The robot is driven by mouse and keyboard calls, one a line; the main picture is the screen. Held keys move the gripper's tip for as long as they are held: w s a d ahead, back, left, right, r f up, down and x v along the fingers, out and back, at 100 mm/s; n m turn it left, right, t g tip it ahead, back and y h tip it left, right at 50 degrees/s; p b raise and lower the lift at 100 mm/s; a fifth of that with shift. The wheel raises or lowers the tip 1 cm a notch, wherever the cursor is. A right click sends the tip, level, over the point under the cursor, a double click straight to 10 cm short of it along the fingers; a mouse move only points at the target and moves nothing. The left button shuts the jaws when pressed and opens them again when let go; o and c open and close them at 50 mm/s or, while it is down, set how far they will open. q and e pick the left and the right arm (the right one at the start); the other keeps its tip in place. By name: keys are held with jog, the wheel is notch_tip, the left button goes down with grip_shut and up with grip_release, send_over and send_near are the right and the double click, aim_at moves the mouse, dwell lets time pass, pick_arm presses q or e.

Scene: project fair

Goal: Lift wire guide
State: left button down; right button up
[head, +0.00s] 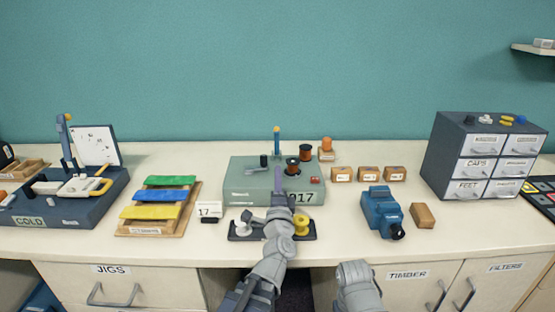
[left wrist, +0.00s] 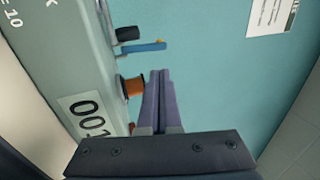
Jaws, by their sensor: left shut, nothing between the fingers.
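My left gripper (head: 281,175) is shut and empty in front of the box. Its fingertips also show in the left wrist view (left wrist: 160,75), beside a copper spool (left wrist: 134,87). My right gripper is out of view; only part of my right arm shows.
A dark tray (head: 308,229) with a yellow spool lies under my left arm. A blue motor (head: 381,212) stands right, coloured strips (head: 157,196) left.

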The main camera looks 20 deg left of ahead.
aim_at(277, 134)
pick_arm(q)
jog(key=p+x, duration=0.3)
jog(key=x, duration=1)
jog(key=shift+w+p, duration=0.1)
jog(key=shift+p, duration=0.2)
jog(key=shift+w+a+r, duration=0.1)
jog(key=shift+w+r, duration=0.05)
jog(key=shift+r, duration=0.1)
jog(key=p+x, duration=0.1)
jog(key=x, duration=0.1)
jog(key=p+x, duration=0.1)
jog(key=x, duration=0.1)
jog(key=shift+r, duration=0.35)
jog(key=shift+f, duration=0.1)
jog(key=shift+s, duration=0.3)
